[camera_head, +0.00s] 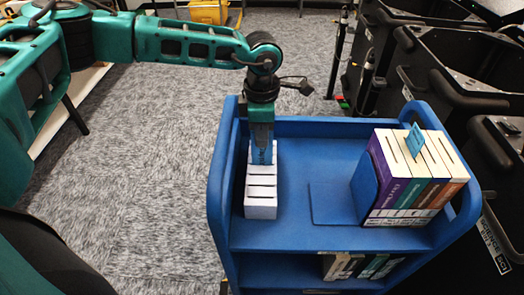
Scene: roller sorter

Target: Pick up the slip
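My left gripper (262,160) points straight down over a white slotted holder (262,211) on the left side of the blue cart's top shelf. A blue piece shows at its fingertips, at the far end of the holder. I cannot tell whether it is a slip or part of the fingers, or whether the fingers are closed. A blue slip (414,139) stands upright, slightly tilted, out of the top of the book row (402,190) at the right of the shelf. My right gripper is not in view.
The blue cart (305,239) has raised side walls. A blue bookend (331,203) stands left of the books, with bare shelf between it and the holder. More books (358,266) sit on the lower shelf. Black bins (462,85) crowd the right; grey carpet lies left.

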